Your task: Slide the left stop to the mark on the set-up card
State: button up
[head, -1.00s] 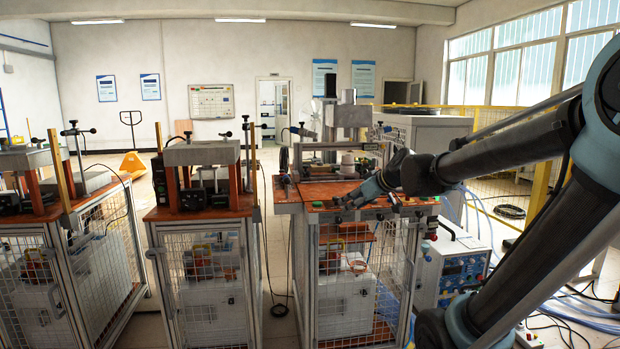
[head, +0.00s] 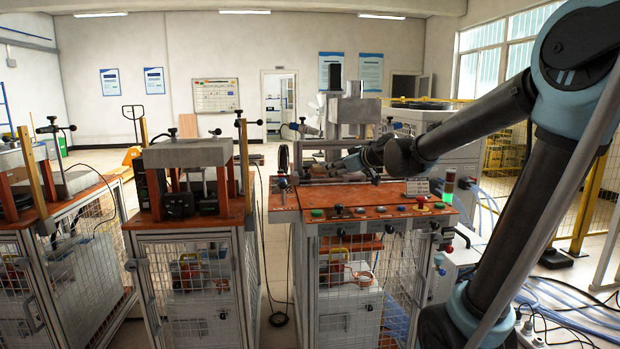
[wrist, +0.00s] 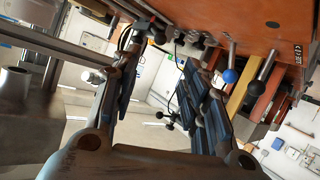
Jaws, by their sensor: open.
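My gripper (head: 338,164) reaches over the orange top of the heater bench, behind its front button row. In the wrist view my gripper (wrist: 165,95) is open, with nothing seen between its dark padded fingers. A long metal rail (wrist: 55,42) runs beside the left finger, with a white-tipped fitting (wrist: 93,76) near its end. I cannot tell which fitting is the left stop. A small pale card (head: 417,187) stands at the right of the bench top and may be the set-up card. Its mark is too small to read.
The control buttons (head: 361,210) line the bench front. A neighbouring press bench (head: 190,155) stands to the left, across a narrow gap.

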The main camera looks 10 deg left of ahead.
aim_at(309, 174)
jog(key=x, duration=1.7)
jog(key=shift+w+a+f, duration=0.1)
jog(key=shift+w+f, duration=0.05)
jog(key=shift+f, duration=0.05)
jog(key=shift+c, duration=0.5)
